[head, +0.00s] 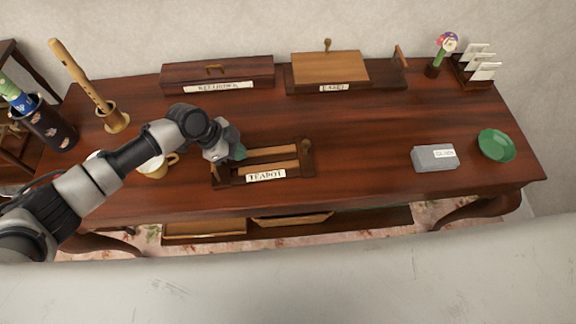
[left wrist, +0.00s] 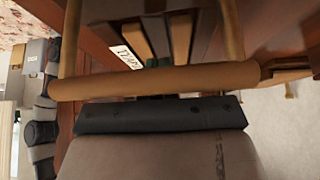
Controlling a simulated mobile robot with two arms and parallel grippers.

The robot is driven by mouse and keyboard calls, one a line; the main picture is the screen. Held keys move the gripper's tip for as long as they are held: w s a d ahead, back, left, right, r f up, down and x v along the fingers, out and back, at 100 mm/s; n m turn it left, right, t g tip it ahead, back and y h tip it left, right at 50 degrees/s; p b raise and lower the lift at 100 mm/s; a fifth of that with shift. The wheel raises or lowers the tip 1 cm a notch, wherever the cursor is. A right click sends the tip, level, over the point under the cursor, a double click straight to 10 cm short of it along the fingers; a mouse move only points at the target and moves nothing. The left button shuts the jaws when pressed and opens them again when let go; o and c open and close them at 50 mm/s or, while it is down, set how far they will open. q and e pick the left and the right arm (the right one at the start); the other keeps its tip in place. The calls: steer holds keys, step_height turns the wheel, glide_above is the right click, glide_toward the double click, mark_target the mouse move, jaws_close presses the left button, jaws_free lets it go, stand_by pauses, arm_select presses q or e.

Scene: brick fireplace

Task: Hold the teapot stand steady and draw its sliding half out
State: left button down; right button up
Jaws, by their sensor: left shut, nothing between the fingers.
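The teapot stand (head: 228,181) is a low dark wooden frame near the middle of the table's front. In the left wrist view, the slats (left wrist: 180,38) and label (left wrist: 126,57) show behind a tan crosspiece. My right gripper is not in view.
A long box (head: 180,77) and an easel stand (head: 390,76) are behind. A grey block (head: 433,158) and green bowl (head: 496,145) lie right. Table between is clear.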

arm_select(q)
steer(key=shift+f+b, duration=0.85)
steer(key=shift+f, duration=0.2)
steer(key=shift+s+f, duration=0.1)
stand_by(0.5)
steer(key=shift+a, duration=0.1)
